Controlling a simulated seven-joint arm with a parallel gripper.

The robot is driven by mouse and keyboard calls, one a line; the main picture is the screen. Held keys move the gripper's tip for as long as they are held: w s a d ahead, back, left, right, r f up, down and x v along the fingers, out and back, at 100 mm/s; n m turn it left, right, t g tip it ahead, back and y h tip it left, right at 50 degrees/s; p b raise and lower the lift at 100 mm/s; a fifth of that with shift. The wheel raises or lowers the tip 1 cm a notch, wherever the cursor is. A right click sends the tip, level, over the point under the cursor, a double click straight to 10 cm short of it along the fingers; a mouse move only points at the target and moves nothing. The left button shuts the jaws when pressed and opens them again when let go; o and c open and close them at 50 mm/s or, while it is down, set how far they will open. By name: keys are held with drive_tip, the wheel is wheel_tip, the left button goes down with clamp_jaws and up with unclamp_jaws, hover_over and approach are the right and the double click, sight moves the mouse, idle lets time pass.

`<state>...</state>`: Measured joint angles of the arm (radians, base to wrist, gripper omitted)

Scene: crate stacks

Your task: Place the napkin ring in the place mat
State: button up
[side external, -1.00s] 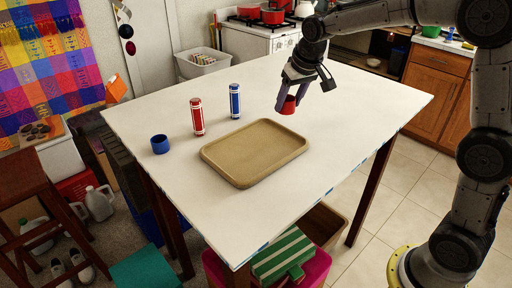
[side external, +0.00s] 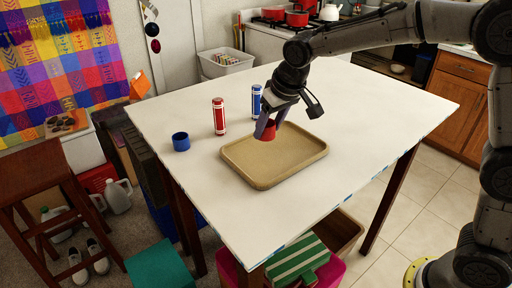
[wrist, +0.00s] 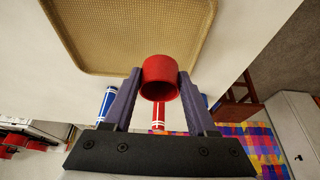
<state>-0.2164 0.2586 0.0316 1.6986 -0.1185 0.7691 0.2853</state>
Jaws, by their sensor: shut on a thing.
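The red napkin ring (side external: 270,131) is held between the two fingers of my gripper (side external: 267,131). In the wrist view the red ring (wrist: 160,70) sits between the fingertips (wrist: 160,82), its open end facing the camera. The place mat (side external: 256,182) is a tan, tray-like rectangle with a raised rim, lying on the white table. In the side view the ring overlaps the mat's far edge. In the wrist view it overlaps the mat's near rim (wrist: 110,72). Its exact height above the mat cannot be told. The mat's surface looks bare.
A blue ring (side external: 181,142) stands on the table (side external: 360,120) at the left. A red-and-white cylinder (side external: 219,117) stands behind the mat. A blue-and-white cylinder (side external: 256,101) stands close behind my gripper. The table's right side is clear.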

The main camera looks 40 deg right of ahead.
approach(252, 156)
drive_tip(key=shift+w+f, duration=0.75)
drive_tip(key=shift+w, duration=0.2)
drive_tip(key=shift+s+x, duration=0.2)
drive_tip(key=shift+x, duration=0.75)
drive_tip(key=shift+s+x, duration=0.2)
drive_tip(key=shift+x, duration=0.75)
drive_tip(key=shift+f, duration=0.35)
drive_tip(key=o, duration=1.4)
drive_tip(key=shift+r, duration=0.15)
